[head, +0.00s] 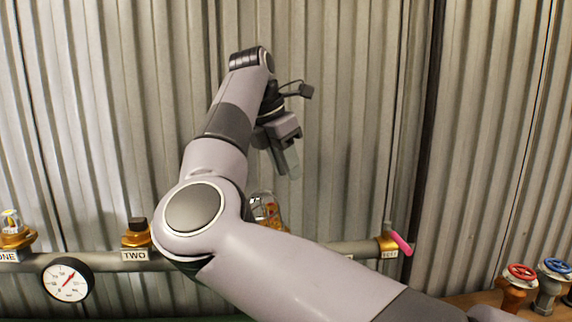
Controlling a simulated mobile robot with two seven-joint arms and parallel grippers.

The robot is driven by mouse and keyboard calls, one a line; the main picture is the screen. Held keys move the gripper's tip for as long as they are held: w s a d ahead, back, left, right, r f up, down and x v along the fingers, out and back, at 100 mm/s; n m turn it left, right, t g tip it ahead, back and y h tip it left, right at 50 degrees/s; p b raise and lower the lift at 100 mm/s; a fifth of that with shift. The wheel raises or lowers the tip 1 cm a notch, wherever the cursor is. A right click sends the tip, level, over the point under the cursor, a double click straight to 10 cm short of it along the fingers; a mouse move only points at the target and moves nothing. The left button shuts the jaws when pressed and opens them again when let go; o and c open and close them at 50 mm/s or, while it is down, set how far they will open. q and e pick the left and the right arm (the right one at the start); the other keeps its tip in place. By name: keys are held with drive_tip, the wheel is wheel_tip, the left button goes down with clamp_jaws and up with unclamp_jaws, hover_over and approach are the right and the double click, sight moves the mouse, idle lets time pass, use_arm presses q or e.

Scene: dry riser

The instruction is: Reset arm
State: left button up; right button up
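My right arm (290,265) comes in from the lower right, bends at a large round joint, and rises in front of the corrugated wall. My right gripper (287,172) hangs at its end with the fingers pointing down, above the pipe and touching nothing that I can see. The fingers are seen nearly edge-on, so their gap does not show clearly. I see nothing held between them. My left gripper is not in view.
A grey pipe (345,255) runs along the wall with a gauge (68,280), brass fittings labelled ONE and TWO, and a pink-handled valve (400,243). A glass-topped fitting (265,208) is partly behind my arm. Red (521,272) and blue (557,267) handwheels stand at right.

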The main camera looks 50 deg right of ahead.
drive_tip(key=v, duration=0.7)
